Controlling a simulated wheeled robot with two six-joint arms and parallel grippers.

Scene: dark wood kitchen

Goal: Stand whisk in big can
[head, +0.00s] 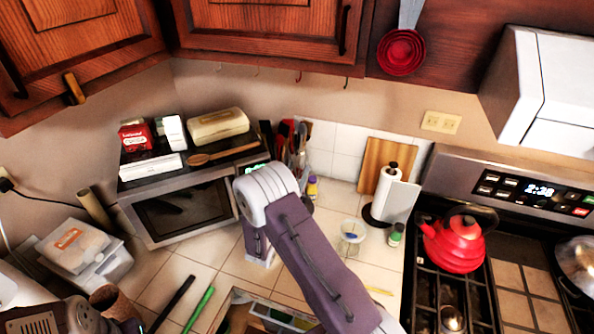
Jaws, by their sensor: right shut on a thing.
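My right arm reaches up from the bottom and bends down over the counter in front of the microwave. Its gripper (260,252) points down, seen from behind. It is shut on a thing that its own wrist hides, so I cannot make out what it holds. No whisk can be made out. A brown, open-topped cylinder (105,298) stands at the lower left; I cannot tell whether it is the big can. Part of my left arm shows at the bottom left corner, and its fingers cannot be made out.
The microwave (185,208) stands in the corner with boxes and a wooden spoon (222,153) on top. Upright utensils (300,142) stand behind my right wrist. A small bowl (352,231) and a paper roll (387,183) are to the right. A red kettle (455,245) sits on the stove.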

